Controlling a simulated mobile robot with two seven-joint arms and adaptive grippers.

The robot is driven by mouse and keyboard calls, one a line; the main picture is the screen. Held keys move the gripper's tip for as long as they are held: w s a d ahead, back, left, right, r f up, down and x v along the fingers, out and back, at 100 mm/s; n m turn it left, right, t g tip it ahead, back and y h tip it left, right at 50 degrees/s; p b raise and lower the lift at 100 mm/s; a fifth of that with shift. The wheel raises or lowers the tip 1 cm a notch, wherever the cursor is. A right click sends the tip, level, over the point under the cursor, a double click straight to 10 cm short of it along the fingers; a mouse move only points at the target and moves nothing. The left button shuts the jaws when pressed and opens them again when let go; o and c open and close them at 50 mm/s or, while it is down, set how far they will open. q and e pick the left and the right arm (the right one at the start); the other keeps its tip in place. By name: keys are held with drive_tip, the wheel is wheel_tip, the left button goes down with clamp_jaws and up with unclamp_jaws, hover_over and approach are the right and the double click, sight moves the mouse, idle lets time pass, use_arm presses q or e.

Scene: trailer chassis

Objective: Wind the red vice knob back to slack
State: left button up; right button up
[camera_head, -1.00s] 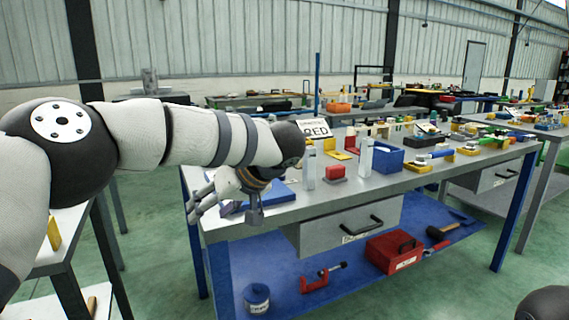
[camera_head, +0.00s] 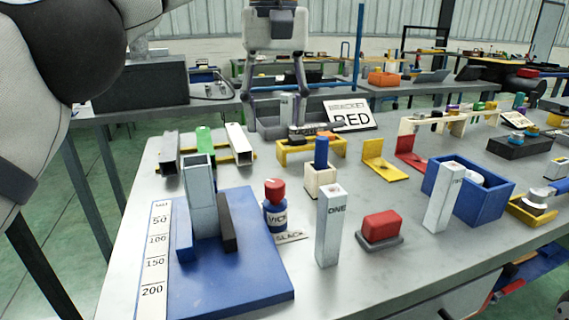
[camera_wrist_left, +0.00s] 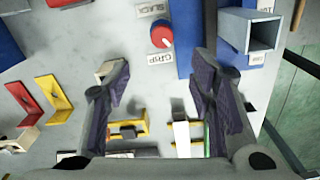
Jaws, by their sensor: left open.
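The red vice knob (camera_head: 275,190) sits on top of a blue post labelled VICE, with a SLACK label (camera_head: 290,237) at its foot. In the left wrist view the knob (camera_wrist_left: 162,33) shows from above with a pale mark, between a SLACK label (camera_wrist_left: 147,8) and a GRIP label (camera_wrist_left: 160,58). The blue vice plate (camera_head: 260,280) carries a grey square tube (camera_head: 200,200) upright between a blue jaw and a dark jaw. My left gripper (camera_head: 280,105) is open and empty, fingers down, beyond the knob and apart from it. My right gripper is not in view.
A white ONE post (camera_head: 329,225) and a red block on a grey base (camera_head: 380,228) stand right of the knob. A blue bin (camera_head: 485,205) is farther right. The front bench surface is largely clear.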

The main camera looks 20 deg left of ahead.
sight(275, 183)
use_arm(q)
drive_tip(key=f, duration=0.7)
drive_tip(key=s+f, duration=0.1)
drive_tip(key=f, duration=0.2)
drive_tip(key=shift+f, duration=0.2)
drive_tip(key=shift+w+f, duration=0.1)
drive_tip(key=shift+f, duration=0.45)
drive_tip(key=c, duration=1.2)
